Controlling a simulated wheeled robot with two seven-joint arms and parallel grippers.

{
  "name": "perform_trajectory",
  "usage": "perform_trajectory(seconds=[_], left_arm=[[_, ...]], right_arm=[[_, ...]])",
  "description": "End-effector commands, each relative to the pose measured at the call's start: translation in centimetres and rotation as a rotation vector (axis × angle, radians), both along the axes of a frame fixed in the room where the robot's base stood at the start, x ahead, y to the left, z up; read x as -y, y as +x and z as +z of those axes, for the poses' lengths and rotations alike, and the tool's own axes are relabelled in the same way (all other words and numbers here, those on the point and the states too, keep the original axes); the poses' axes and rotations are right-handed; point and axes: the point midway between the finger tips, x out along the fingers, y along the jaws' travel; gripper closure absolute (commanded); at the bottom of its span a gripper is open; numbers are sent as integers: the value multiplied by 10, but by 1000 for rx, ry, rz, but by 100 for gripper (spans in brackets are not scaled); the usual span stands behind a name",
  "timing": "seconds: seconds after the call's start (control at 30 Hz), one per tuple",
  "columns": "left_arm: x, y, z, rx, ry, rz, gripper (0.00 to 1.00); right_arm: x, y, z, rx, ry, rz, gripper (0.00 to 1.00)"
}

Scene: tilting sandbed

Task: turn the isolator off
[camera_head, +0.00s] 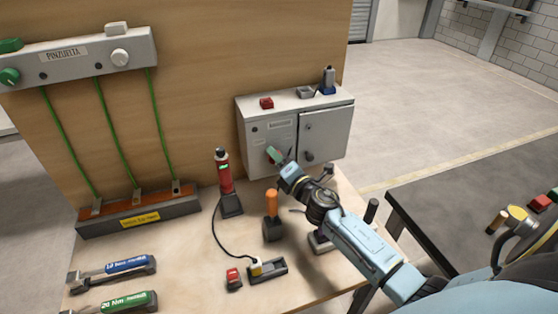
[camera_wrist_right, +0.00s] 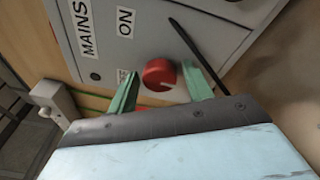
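The isolator is a grey wall box (camera_head: 309,121) at the back of the bench. In the right wrist view its panel (camera_wrist_right: 200,30) carries labels "MAINS" and "ON" and a round red knob (camera_wrist_right: 159,74). In the head view the knob is hidden behind my right gripper (camera_head: 275,156), which is at the box's left panel. In the wrist view the green fingers of my right gripper (camera_wrist_right: 160,82) are apart, one on each side of the knob, with a gap visible on both sides. Whether the fingertips reach past the knob's face is unclear. My left gripper is not in view.
A red bottle (camera_head: 223,172), an orange-handled lever (camera_head: 272,203) and a socket block with cable (camera_head: 267,270) stand on the bench left of my right arm. Two torque wrenches (camera_head: 120,267) lie front left.

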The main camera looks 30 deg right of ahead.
Motion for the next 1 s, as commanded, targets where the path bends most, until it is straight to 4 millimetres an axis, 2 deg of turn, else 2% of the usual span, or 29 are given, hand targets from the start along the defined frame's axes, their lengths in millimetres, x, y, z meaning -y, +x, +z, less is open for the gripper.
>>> perform_trajectory(seconds=[0.03,0.27,0.63,1.0], left_arm=[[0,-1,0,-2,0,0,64],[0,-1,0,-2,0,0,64],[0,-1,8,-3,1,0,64],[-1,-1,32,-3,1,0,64]], right_arm=[[0,0,0,0,0,0,56],[0,0,0,0,1,0,85],[0,0,2,-20,-77,0,85],[0,0,5,-82,-337,1,85]])
